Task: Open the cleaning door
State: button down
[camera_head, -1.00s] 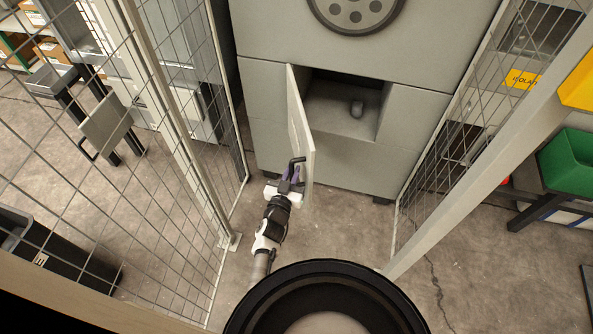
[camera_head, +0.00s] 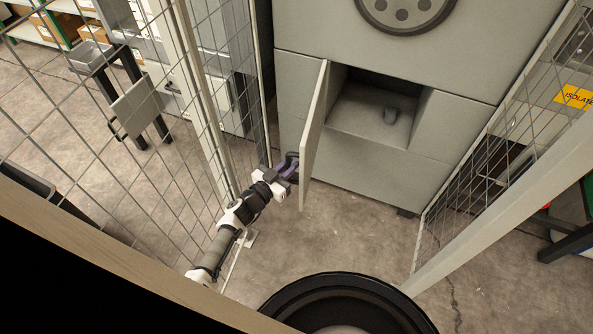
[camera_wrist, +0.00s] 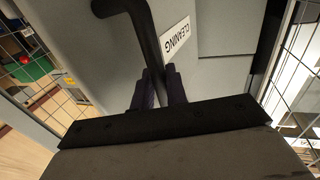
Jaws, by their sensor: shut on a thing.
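The cleaning door (camera_head: 313,140) is a light grey panel hinged on the left of an opening in the grey machine (camera_head: 400,165). It stands swung wide out toward me, seen nearly edge-on in the head view. My gripper (camera_head: 288,167) is at the door's left, outer face, shut on the dark door handle (camera_head: 292,157). In the wrist view the purple-grey fingers (camera_wrist: 160,88) close around the black handle (camera_wrist: 146,35), beside a white label reading "CLEANING" (camera_wrist: 175,37).
Wire mesh fence panels stand on the left (camera_head: 215,110) and right (camera_head: 480,160). My arm lies close to the left fence and its post. The concrete floor (camera_head: 345,235) in front of the machine is clear.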

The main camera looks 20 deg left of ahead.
jog(key=shift+a, duration=0.3)
jog(key=c, duration=1.5)
grip_release()
